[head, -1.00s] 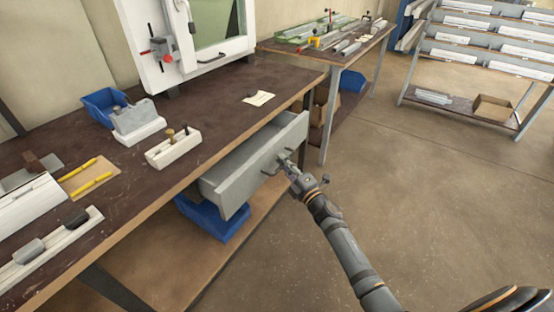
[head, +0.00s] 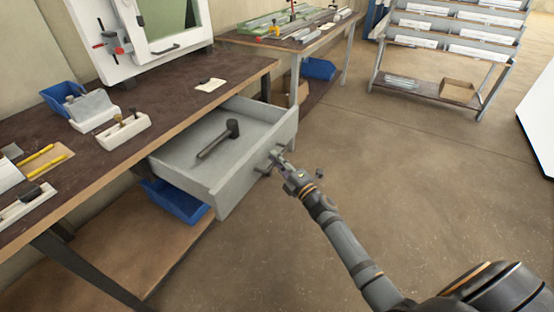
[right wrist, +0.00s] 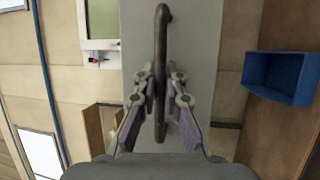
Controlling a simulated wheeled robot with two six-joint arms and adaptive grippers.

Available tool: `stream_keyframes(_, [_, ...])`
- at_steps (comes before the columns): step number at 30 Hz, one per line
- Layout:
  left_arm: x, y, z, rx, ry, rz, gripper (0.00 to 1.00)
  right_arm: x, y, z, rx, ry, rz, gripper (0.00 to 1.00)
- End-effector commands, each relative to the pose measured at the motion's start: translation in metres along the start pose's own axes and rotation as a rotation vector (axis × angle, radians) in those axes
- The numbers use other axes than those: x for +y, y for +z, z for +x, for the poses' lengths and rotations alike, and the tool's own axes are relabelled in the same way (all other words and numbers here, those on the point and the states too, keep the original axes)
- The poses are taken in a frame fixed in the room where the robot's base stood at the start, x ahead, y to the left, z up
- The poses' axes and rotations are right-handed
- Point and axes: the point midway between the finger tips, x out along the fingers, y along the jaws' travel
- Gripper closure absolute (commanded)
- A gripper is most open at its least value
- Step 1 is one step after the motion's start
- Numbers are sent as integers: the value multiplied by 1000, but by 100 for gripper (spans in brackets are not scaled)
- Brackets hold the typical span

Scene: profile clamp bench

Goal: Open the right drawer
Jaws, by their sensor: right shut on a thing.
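The right drawer (head: 245,175) is a grey drawer under the dark bench top, pulled well out, with a black-headed mallet (head: 220,136) lying inside. My right gripper (head: 277,157) is at the drawer's front face. In the right wrist view, the dark bar handle (right wrist: 161,50) runs between the fingers of my right gripper (right wrist: 160,103), which is shut on it. My left gripper is not in view.
The bench top (head: 180,105) holds a white block with knobs (head: 123,131), a blue bin (head: 60,96) and yellow pencils. A blue bin (head: 175,200) sits on the shelf below the drawer. The floor to the right is clear.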

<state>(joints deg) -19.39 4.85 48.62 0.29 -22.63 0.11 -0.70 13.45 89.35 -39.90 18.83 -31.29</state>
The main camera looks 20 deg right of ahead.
Motion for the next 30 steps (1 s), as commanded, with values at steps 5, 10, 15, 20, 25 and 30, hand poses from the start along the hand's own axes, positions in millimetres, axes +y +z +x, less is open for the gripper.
stream_keyframes(5, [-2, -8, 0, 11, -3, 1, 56, -1, 0, 0, 0, -1, 0, 100])
stream_keyframes(10, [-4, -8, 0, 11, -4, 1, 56, -1, 0, 0, 0, -1, 0, 100])
stream_keyframes(15, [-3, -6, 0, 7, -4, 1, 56, -1, 0, 0, 0, -1, 0, 73])
stream_keyframes(20, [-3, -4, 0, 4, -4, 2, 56, 0, 0, 0, 0, 0, 0, 66])
stream_keyframes(25, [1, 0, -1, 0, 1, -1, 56, 0, 0, 0, 0, 0, 0, 66])
stream_keyframes(30, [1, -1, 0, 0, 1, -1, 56, -1, 0, -20, 1, -3, 0, 66])
